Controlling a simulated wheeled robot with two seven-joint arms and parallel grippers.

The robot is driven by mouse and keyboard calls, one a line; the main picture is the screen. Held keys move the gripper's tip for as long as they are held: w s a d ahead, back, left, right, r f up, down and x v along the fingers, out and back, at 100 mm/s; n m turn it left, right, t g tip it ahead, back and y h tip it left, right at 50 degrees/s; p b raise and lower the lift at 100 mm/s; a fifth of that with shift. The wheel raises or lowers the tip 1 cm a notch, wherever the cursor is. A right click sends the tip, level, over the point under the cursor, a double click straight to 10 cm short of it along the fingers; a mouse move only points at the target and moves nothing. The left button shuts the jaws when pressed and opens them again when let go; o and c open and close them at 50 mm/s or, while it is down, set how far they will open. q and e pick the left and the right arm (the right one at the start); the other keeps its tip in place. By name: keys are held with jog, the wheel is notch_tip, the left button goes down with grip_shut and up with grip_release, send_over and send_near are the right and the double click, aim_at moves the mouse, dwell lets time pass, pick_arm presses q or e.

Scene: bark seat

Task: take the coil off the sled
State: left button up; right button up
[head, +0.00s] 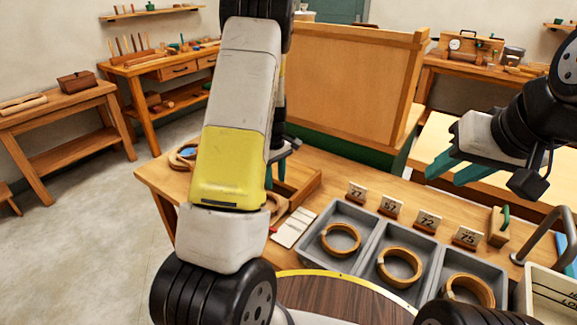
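A wooden piece that looks like the sled (302,190) lies on the bench, mostly hidden behind my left arm. Part of a round wooden coil (278,204) shows beside it at the arm's edge; I cannot tell whether it rests on the sled. My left gripper (275,170) is over this area, its teal fingers partly hidden by my own arm, so its opening and any hold are unclear. My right gripper (456,170) hangs at the right, its teal fingers apart with nothing between them, away from the sled.
Grey trays hold wooden coils: left (341,238), middle (399,265) and right (468,290). A wooden block with a green handle (498,228) and a grey bent tube (545,236) stand at right. A wooden panel (350,85) rises behind.

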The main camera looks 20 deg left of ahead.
aim_at(276, 198)
pick_arm(q)
jog(key=shift+f, duration=3.95)
grip_shut()
